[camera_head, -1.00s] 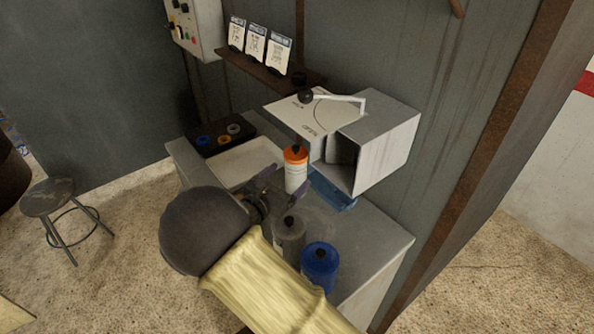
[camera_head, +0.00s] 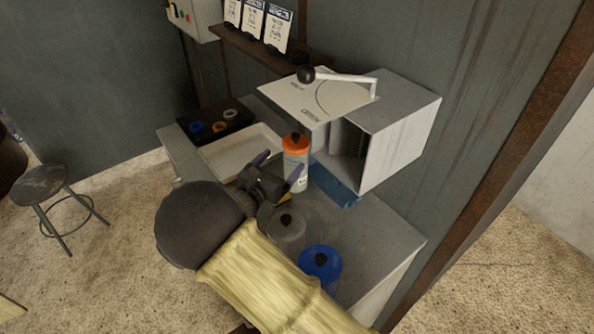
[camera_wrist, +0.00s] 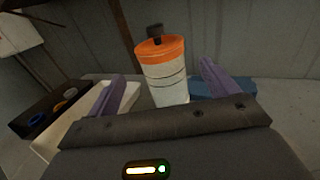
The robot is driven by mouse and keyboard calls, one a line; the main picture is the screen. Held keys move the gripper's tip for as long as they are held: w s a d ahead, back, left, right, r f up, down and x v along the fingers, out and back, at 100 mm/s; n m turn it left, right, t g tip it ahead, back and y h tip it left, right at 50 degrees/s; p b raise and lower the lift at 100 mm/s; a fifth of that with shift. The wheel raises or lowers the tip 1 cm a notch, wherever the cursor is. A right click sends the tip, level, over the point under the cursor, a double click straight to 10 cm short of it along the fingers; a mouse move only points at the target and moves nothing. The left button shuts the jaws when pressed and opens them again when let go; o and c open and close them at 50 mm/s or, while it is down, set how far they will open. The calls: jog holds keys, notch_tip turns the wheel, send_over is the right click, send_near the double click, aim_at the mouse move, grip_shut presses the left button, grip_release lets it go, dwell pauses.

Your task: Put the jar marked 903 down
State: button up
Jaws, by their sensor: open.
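A white jar with an orange lid and dark knob (camera_head: 297,165) stands upright on the grey bench, between a white tray and a blue piece by the metal box. Its number cannot be read, so I cannot tell whether it is the jar marked 903. My gripper (camera_head: 279,165) is open beside it, its purple fingers spread toward the jar. In the wrist view the jar (camera_wrist: 165,75) appears between the spread fingers (camera_wrist: 160,88), with its foot hidden by the gripper body. I cannot tell whether a finger touches it.
A grey jar (camera_head: 285,228) and a blue jar (camera_head: 320,264) stand near my arm. The white tray (camera_head: 216,160) and a dark holder with coloured rings (camera_head: 203,131) lie at left. The metal box (camera_head: 402,145), with a lever, stands at right above the blue piece (camera_head: 337,188).

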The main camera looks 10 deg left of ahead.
aim_at(289, 166)
jog(key=shift+w+f+b, duration=0.1)
jog(key=shift+f+b, duration=1.85)
jog(key=shift+f, duration=0.35)
jog(key=shift+r, duration=0.1)
jog(key=shift+w+d, duration=0.15)
jog(key=shift+w, duration=0.3)
jog(key=shift+w+d, duration=0.2)
jog(key=shift+w, duration=0.4)
jog(key=shift+p, duration=0.3)
jog(key=shift+p+x, duration=0.65)
jog(key=shift+x, duration=2)
jog(key=shift+d, duration=0.1)
